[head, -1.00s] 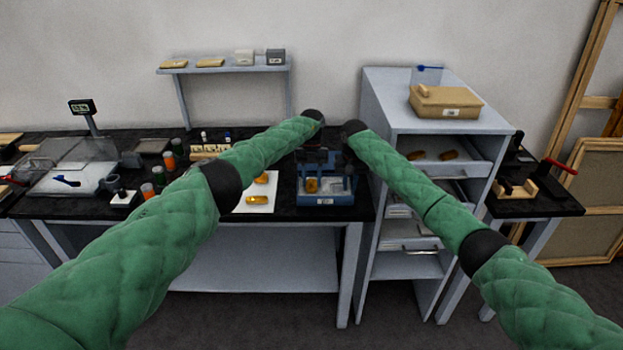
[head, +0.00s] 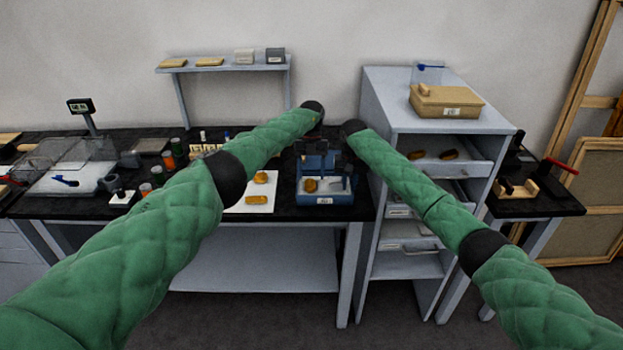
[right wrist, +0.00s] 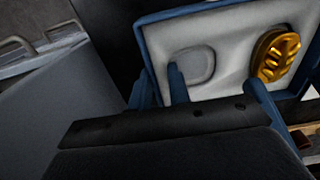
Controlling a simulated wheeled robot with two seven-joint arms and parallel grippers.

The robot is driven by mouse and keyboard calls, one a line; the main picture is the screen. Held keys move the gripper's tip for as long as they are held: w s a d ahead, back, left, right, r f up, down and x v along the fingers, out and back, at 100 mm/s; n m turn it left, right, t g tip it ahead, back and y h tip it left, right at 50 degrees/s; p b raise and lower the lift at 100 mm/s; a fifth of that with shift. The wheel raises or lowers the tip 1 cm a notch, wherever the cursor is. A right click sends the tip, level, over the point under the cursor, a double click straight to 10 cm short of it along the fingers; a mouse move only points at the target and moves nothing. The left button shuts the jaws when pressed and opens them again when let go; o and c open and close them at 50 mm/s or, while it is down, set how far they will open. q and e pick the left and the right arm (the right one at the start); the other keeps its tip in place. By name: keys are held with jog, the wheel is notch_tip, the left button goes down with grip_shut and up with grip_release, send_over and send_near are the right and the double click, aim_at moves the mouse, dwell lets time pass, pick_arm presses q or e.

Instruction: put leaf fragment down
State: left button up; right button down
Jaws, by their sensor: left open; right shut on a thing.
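The gold leaf fragment (right wrist: 275,55), with leaf-like relief, is at the right end of the white-lined blue case (right wrist: 142,50) in the right wrist view. In the head view the fragment (head: 311,186) shows in the left half of the case (head: 325,201). My right gripper (right wrist: 215,82) is over the case, its blue fingers beside the fragment. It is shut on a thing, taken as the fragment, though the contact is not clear. A shallow recess (right wrist: 205,65) lies left of the fragment. My left gripper (head: 308,152) is open above the back of the case, partly hidden.
Gold pieces lie on a white sheet (head: 240,206) left of the case. A drawer cabinet (head: 372,110) stands close on the right, with a tan box (head: 440,101) on top. Jars (head: 168,160) and a scale (head: 65,178) occupy the bench's left. A shelf (head: 225,67) stands behind.

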pick_arm(q)
jog(key=v, duration=0.3)
jog(key=shift+s+r, duration=0.1)
jog(key=shift+s, duration=0.05)
pick_arm(e)
jog(key=shift+s+r, duration=0.1)
jog(key=shift+s, duration=0.05)
pick_arm(q)
jog(key=shift+w+d+r, duration=0.1)
jog(key=shift+w+r, duration=0.25)
jog(key=shift+r, duration=0.25)
jog(key=shift+w+r, duration=0.1)
jog(key=shift+r, duration=0.3)
pick_arm(e)
jog(key=c, duration=1.2)
grip_release()
jog(key=shift+c, duration=0.2)
